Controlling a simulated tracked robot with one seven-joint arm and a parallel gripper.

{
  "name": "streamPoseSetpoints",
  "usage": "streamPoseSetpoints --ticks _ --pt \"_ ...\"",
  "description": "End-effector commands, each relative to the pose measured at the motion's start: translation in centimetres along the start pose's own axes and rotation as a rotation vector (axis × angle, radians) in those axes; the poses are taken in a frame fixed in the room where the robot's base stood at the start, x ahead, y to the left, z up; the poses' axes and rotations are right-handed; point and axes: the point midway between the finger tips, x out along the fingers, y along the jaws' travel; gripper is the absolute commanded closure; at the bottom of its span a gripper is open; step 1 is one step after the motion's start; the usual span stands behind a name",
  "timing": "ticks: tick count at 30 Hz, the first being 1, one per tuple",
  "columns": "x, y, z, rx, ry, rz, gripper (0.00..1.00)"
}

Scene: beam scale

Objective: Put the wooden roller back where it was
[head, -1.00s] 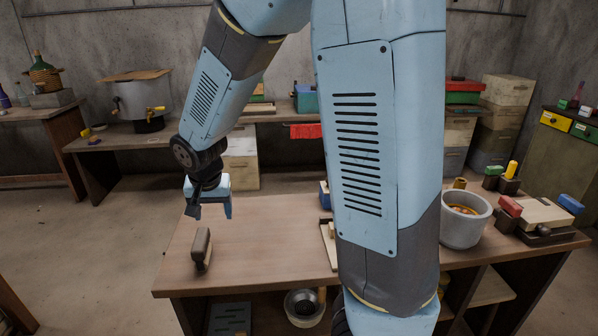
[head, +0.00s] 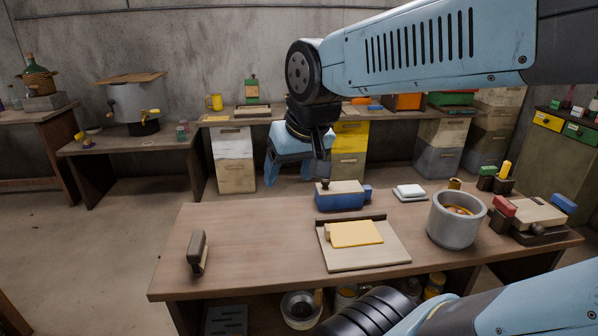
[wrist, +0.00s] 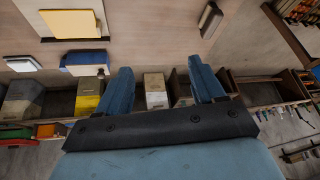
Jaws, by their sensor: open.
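A brown wooden piece with a rounded top and greyish side (head: 197,252) stands on the left end of the workbench. I cannot tell for certain whether it is the wooden roller. It also shows at the top of the wrist view (wrist: 210,19). My gripper (head: 298,178) is open and empty, pointing down above the bench's back edge, well to the right of and behind that piece. In the wrist view nothing is between its two blue fingers (wrist: 160,72). A board (head: 365,262) with a yellow sheet (head: 354,233) lies mid-bench.
A grey pot (head: 452,228) and several small tools stand on the right. The bench (head: 255,245) is clear between the brown piece and the board.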

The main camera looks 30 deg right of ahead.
Motion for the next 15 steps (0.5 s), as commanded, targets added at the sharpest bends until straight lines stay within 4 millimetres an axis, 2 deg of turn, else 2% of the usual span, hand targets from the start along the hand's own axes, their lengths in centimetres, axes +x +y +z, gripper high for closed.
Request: streamPoseSetpoints --ticks 3,6,15 --pt "-1.4 0.3 1.3 -0.026 0.023 0.024 0.32" --pt "-1.9 0.4 1.9 -0.043 0.029 0.037 0.32" --pt "-2.1 0.3 2.1 -0.052 0.03 0.042 0.32"
